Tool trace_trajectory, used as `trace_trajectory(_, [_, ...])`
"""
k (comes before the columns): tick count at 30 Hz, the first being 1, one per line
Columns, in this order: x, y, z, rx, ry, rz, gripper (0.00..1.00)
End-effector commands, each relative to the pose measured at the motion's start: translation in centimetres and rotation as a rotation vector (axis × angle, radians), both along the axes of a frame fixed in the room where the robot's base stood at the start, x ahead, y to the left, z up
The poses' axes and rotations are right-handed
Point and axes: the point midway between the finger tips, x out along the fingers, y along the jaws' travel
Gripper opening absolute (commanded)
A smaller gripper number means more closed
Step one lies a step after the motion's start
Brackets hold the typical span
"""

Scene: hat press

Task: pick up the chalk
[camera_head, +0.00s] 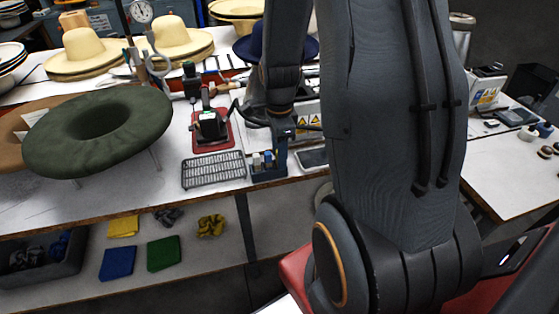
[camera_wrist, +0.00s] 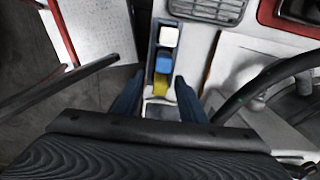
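A small dark blue holder (camera_head: 270,175) stands near the front edge of the workbench and holds a few short blocks, which look like chalk. In the wrist view the holder (camera_wrist: 154,45) has a white block (camera_wrist: 168,37), a blue block (camera_wrist: 164,65) and a yellow block (camera_wrist: 160,87) in a row. My gripper (camera_wrist: 157,77) is open, its two fingers apart on either side of the row's near end, with nothing held. In the head view my gripper (camera_head: 280,140) hangs over the holder's right end. Its height above the blocks is hard to tell.
A grey wire rack (camera_head: 213,170) lies left of the holder, with a red-based device (camera_head: 210,130) behind it. A flat dark device (camera_head: 312,157) lies at the right. A green hat brim form (camera_head: 60,140) overhangs the left. A cable (camera_wrist: 265,80) curves close by.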

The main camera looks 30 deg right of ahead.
Motion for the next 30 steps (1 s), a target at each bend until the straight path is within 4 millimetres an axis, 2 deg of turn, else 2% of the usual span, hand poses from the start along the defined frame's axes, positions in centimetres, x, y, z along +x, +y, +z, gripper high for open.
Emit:
trace_trajectory(2, [0.0, 0.0, 0.0, 0.000, 0.000, 0.000, 0.38])
trace_trajectory(6, [0.0, 0.0, 0.0, 0.000, 0.000, 0.000, 0.14])
trace_trajectory(9, [0.0, 0.0, 0.0, 0.000, 0.000, 0.000, 0.00])
trace_trajectory(22, [0.0, 0.0, 0.6, 0.000, -0.001, 0.000, 0.00])
trace_trajectory(30, [0.1, 0.0, 3.2, -0.001, -0.004, 0.000, 0.00])
